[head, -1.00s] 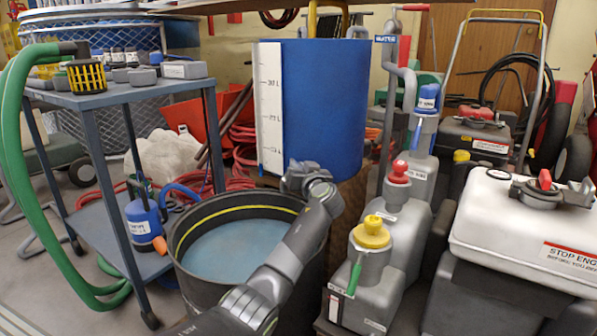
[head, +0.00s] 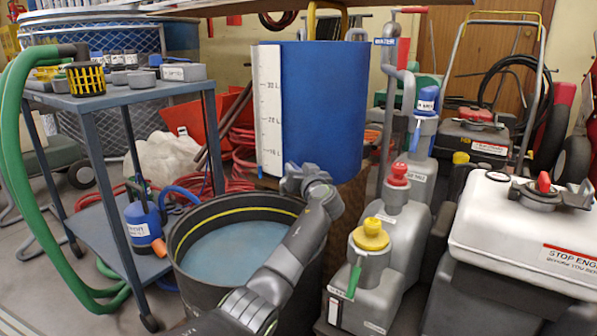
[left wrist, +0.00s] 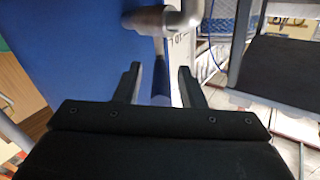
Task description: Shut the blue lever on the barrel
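The blue barrel (head: 325,110) with a white litre scale stands behind my left gripper, above the dark tub. In the left wrist view the barrel wall (left wrist: 80,50) fills the left and middle. A grey metal tap (left wrist: 165,18) sticks out from it at the top. A narrow blue piece (left wrist: 160,78), which looks like the lever, lies below the tap between my fingers. My left gripper (head: 303,176) is in front of the barrel's lower edge and hides the tap in the head view. Its fingers (left wrist: 158,85) are apart; contact with the blue piece cannot be told.
A dark tub (head: 190,245) with bluish liquid stands under my left arm. A blue-grey cart (head: 130,97) is at the left. Grey canisters with a yellow cap (head: 370,235) and a red cap (head: 398,173) stand close on the right, beside a white tank (head: 520,225).

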